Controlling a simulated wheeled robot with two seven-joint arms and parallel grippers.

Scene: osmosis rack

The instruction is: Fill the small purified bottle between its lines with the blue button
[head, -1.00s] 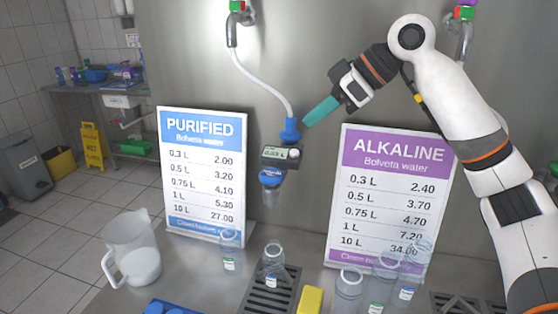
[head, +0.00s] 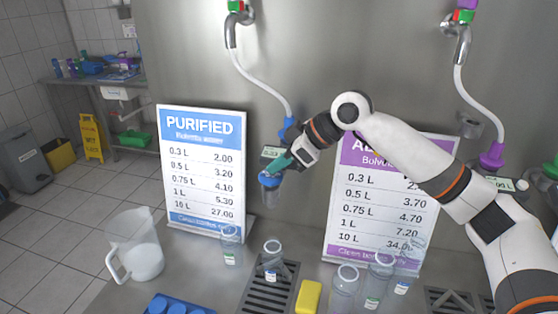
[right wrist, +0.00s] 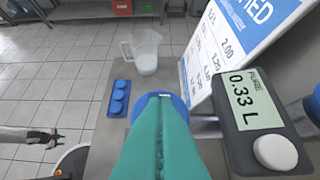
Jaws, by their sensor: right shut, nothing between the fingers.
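My right gripper (head: 281,163) is shut and empty, its teal fingers at the purified dispenser. In the right wrist view its fingertips (right wrist: 162,98) overlap the blue button (right wrist: 179,103); I cannot tell if they touch it. The dispenser's meter (right wrist: 255,118) reads 0.33 L. A clear nozzle (head: 270,195) hangs below. The small bottle (head: 272,262) stands on the drain grate under it; its fill lines and water level are too small to read. My left gripper (right wrist: 56,139) shows small at the left of the right wrist view; its jaw state is unclear.
The purified price board (head: 205,170) stands left, the alkaline board (head: 345,220) right, partly behind my arm. A jug (head: 135,245), another bottle (head: 230,245), a blue cap tray (head: 160,305), a yellow sponge (head: 309,297) and several bottles at right share the counter.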

